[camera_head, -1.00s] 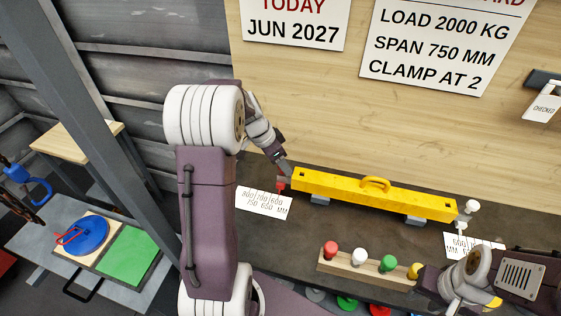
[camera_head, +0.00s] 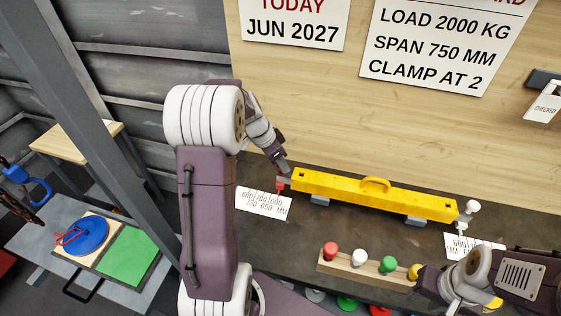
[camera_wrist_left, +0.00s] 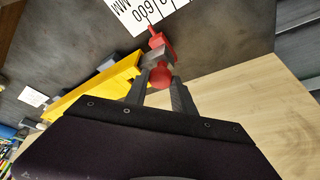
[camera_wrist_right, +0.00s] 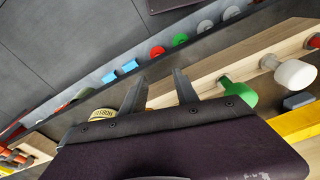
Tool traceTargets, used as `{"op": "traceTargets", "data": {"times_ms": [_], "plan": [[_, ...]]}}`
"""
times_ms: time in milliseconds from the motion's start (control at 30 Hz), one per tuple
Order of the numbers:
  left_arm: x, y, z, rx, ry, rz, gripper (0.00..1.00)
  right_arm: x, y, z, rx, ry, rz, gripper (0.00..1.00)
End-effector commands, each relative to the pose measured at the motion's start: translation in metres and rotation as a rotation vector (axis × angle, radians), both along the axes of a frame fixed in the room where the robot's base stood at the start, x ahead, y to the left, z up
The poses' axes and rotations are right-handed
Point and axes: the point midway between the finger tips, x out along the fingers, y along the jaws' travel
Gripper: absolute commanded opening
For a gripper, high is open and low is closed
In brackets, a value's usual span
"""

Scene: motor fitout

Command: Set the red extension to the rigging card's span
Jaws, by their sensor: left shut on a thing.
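The rigging card (camera_head: 430,48) on the back board reads load 2000 kg, span 750 mm, clamp at 2. The yellow beam (camera_head: 375,196) lies on the dark bench. The red extension (camera_head: 280,188) is at its left end, with its pointer by the 600 end of a white scale card (camera_head: 263,204). The scale reads 800, 700, 600 above 750, 650 mm. My left gripper (camera_head: 283,168) is shut on the red extension's knob (camera_wrist_left: 160,76). My right gripper (camera_wrist_right: 160,92) is open and empty near the peg rack.
A wooden rack (camera_head: 343,267) holds red, white, green and yellow pegs in front of the beam. A white knob (camera_head: 472,207) and second scale card (camera_head: 470,245) are at the beam's right end. A tag reading "checked" (camera_head: 543,108) hangs at right.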

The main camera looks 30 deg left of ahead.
Motion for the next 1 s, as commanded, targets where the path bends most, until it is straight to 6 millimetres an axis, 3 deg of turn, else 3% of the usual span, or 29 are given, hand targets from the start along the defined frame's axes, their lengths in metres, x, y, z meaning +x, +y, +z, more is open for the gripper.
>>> {"op": "traceTargets", "data": {"times_ms": [800, 867, 1000], "plan": [[0.001, 0.002, 0.002, 0.002, -0.005, 0.002, 0.0, 0.0, 0.0, 0.0, 0.0, 0.0, 0.0, 0.36], [0.0, 0.008, 0.001, 0.003, -0.005, 0.003, 0.0, 0.0, 0.0, -0.002, 0.0, 0.0, 0.0, 0.36], [-0.006, 0.037, 0.0, 0.004, -0.007, 0.008, 0.0, 0.0, 0.0, -0.011, 0.0, 0.0, 0.0, 0.36]]}}
